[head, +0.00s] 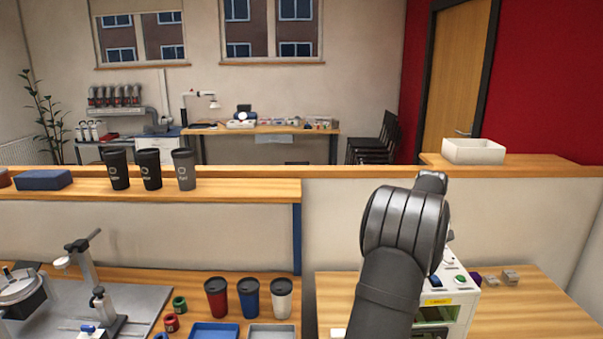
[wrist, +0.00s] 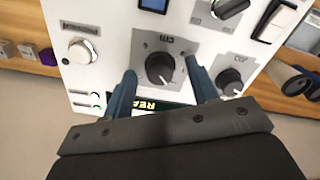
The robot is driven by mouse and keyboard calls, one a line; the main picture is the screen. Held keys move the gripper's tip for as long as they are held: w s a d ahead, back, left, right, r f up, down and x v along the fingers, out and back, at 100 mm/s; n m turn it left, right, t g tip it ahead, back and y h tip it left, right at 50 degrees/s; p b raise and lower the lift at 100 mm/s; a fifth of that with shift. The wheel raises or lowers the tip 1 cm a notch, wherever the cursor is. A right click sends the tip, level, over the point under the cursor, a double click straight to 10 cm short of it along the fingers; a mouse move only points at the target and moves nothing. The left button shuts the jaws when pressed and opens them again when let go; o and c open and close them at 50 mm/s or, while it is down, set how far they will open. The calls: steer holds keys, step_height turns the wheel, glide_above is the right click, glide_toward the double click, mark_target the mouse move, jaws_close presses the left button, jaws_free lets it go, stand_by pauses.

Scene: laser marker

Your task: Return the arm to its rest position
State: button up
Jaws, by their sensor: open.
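My gripper (wrist: 160,88) is open in the wrist view. Whether the fingers touch the knob I cannot tell. In the head view my dark grey arm rises in front of the white machine (head: 462,297) and hides much of it. The gripper itself is hidden there behind the arm.
The panel has a round white button (wrist: 82,51) and a second knob (wrist: 230,80). Red, blue and white cups (head: 248,298) stand left of my arm. Dark cups (head: 150,168) stand on the shelf. A white bin (head: 473,151) sits on the right ledge. The right bench (head: 530,305) is mostly clear.

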steer(key=n, duration=0.3)
steer(key=shift+r+n, duration=0.1)
steer(key=shift+n, duration=0.3)
steer(key=shift+r, duration=1.15)
